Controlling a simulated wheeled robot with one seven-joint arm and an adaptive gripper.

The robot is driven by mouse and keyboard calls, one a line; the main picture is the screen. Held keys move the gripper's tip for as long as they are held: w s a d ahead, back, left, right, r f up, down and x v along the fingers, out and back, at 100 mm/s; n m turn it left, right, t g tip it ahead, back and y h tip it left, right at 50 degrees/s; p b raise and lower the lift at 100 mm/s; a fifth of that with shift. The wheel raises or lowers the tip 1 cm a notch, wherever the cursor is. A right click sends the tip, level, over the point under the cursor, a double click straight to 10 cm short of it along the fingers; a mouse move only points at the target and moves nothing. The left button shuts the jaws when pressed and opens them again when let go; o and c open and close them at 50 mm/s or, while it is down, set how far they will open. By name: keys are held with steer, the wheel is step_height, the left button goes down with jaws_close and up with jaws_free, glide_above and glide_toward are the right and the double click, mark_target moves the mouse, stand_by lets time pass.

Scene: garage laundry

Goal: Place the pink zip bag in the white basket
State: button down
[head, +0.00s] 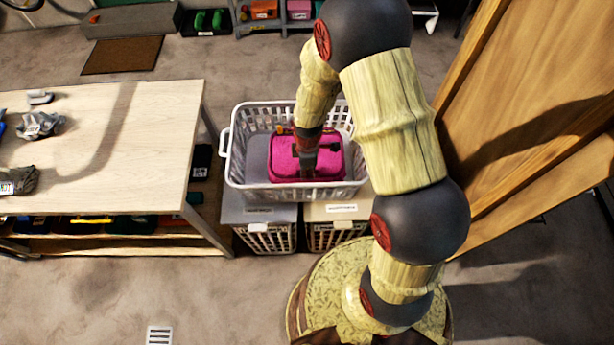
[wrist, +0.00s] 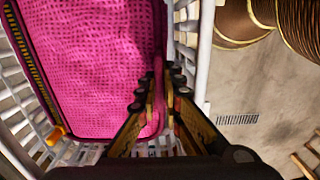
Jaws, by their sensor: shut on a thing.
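The pink zip bag (head: 323,159) is within the rim of the white basket (head: 236,135) in the head view. My gripper (head: 308,168) points down at the bag's near part. In the wrist view the bag (wrist: 95,60) fills the upper left, with a dark zip along its left side and an orange tab at lower left. My gripper (wrist: 163,88) is shut on a pinched fold of the bag's edge. The basket's slatted wall (wrist: 205,55) runs close beside the fingers. Whether the bag rests on the basket's floor cannot be told.
The basket stands on two lidded bins (head: 265,235). A pale wooden table (head: 120,150) is at left, with several things on it. A wooden door (head: 540,110) is at right. A shelf (head: 270,22) stands at the back. Open floor (head: 90,290) lies at front left.

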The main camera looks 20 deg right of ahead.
steer(key=shift+f+b, duration=0.4)
steer(key=shift+f, duration=1.4)
steer(key=shift+f, duration=0.15)
steer(key=c, duration=2)
jaws_free()
steer(key=shift+o, duration=0.2)
